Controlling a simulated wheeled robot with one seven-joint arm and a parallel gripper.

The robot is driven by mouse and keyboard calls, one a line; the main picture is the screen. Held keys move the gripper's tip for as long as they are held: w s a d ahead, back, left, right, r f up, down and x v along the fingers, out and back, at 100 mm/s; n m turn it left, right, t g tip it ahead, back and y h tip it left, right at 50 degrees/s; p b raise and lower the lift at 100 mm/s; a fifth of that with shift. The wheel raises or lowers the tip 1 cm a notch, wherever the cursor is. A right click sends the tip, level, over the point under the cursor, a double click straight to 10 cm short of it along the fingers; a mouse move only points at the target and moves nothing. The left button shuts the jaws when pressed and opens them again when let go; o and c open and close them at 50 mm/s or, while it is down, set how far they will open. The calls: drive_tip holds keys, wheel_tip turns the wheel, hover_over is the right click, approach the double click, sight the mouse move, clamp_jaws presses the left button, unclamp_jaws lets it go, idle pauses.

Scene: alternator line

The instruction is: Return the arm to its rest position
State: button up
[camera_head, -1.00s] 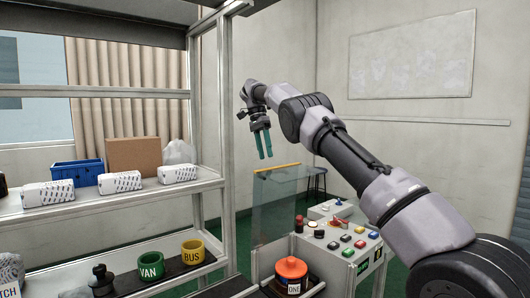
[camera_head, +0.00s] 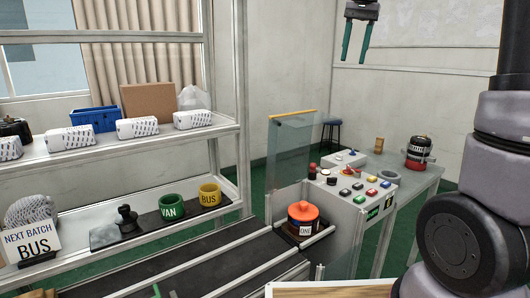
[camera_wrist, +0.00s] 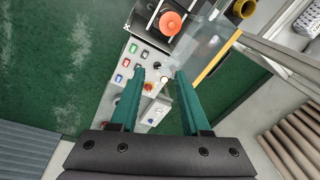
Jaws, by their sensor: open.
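My gripper (camera_head: 354,40) hangs at the top of the head view, in front of the pale back wall, with its two green fingers pointing down. The fingers are apart with nothing between them. They also show in the wrist view (camera_wrist: 156,95), spread above the control panel and the green floor. My arm's thick grey and black links rise at the right edge of the head view. The orange-topped part (camera_head: 303,220) with a label reading ONE sits in the machine's bay, well below my gripper; it also shows in the wrist view (camera_wrist: 171,23).
The button panel (camera_head: 352,190) and clear guard (camera_head: 290,155) stand below my gripper. The shelf rack (camera_head: 150,157) on the left holds white boxes, a blue crate (camera_head: 96,118), and green VAN (camera_head: 171,208) and yellow BUS (camera_head: 210,195) rings. A red-and-black part (camera_head: 418,152) stands on the bench behind.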

drive_tip(key=s+f+t, duration=0.3)
drive_tip(key=s+f, duration=0.1)
drive_tip(key=s, duration=0.6)
drive_tip(key=s+d+f+n+t+y, duration=0.1)
drive_tip(key=s+f, duration=0.4)
drive_tip(key=s, duration=0.5)
drive_tip(key=shift+s+f+t, duration=0.3)
drive_tip(key=shift+t, duration=0.6)
